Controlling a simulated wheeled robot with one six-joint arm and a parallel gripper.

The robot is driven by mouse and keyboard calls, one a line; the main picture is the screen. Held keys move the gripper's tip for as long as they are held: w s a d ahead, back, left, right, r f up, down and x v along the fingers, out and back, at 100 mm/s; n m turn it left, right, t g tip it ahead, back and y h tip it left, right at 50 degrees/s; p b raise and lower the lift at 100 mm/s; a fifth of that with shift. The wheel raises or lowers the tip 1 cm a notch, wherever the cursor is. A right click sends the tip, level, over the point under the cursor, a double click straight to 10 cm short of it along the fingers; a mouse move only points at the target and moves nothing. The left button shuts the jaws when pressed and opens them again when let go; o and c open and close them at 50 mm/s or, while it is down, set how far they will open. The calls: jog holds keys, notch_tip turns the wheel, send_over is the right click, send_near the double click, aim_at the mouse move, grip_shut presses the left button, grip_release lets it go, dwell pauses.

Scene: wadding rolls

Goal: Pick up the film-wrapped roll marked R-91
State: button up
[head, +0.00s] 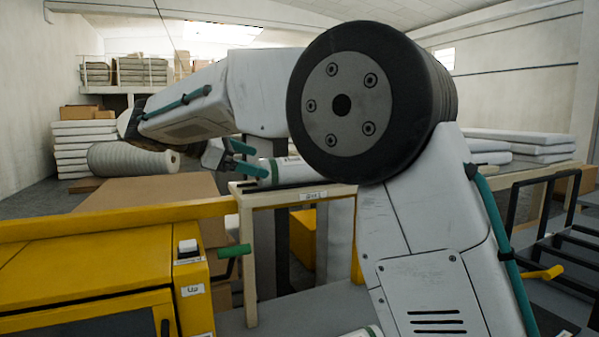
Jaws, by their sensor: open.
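A white wrapped roll (298,170) with a green band near its left end lies on a pale wooden stand (249,250). Small dark print shows on the roll, too small to read, so I cannot tell whether it is R-91. My arm's big joint hides its right part. My gripper (262,162), with two teal fingers, is open at the roll's left end. The fingers point right and overlap that end in the picture. I cannot tell whether they touch it. The end of another white roll (366,332) shows low at the bottom edge, mostly hidden by my arm.
A yellow machine (95,270) with a green handle (234,251) stands at the front left. A large grey roll (130,158) and stacked white slabs (82,148) lie behind it. A dark rack (555,240) stands at right. More white slabs (525,140) lie behind.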

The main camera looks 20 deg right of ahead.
aim_at(278, 167)
jog(key=shift+w+f, duration=0.1)
jog(key=shift+w, duration=0.1)
jog(key=shift+d+f, duration=0.15)
jog(key=shift+d, duration=0.15)
jog(key=x, duration=0.6)
jog(key=shift+s+d, duration=0.15)
jog(key=shift+d, duration=0.25)
jog(key=c, duration=1.1)
